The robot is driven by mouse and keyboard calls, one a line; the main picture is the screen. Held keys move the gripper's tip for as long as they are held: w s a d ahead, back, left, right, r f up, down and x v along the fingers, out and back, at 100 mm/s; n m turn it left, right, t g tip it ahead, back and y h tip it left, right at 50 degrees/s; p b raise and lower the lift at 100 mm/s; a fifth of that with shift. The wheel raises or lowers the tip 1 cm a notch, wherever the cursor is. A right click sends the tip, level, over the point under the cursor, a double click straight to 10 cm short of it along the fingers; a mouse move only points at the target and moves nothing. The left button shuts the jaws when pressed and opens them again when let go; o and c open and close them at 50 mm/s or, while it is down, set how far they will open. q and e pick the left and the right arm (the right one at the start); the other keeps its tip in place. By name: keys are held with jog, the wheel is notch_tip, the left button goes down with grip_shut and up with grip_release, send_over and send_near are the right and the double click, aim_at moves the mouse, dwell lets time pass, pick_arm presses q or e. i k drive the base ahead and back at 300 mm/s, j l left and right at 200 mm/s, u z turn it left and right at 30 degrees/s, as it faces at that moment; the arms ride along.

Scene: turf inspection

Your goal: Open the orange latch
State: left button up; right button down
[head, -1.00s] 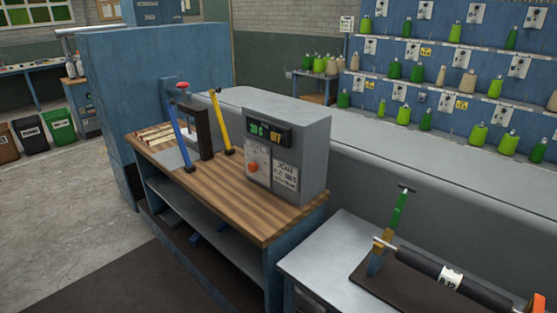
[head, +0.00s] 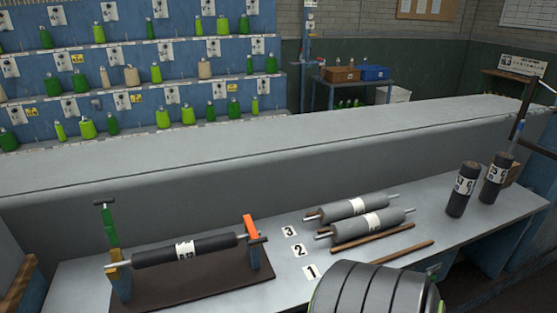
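The orange latch (head: 250,226) is at the right end of a roller stand on the grey bench in the head view. It leans slightly, its lower end at the roller's right shaft end. Whether it is fastened cannot be told. A black roller (head: 212,245) with a white label lies across the stand, its shaft ends on two supports. A green latch (head: 110,225) with a dark crossbar stands upright at the left support. Neither of my grippers is in view.
Grey rollers (head: 352,208) and wooden sticks (head: 395,259) lie right of number tags (head: 299,250) on the bench (head: 180,214). Two dark rollers (head: 462,190) stand upright farther right. A long grey wall-like block (head: 260,150) runs behind the bench; bottle shelves stand beyond.

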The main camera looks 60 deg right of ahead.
aim_at(255, 239)
jog(key=z, duration=1.7)
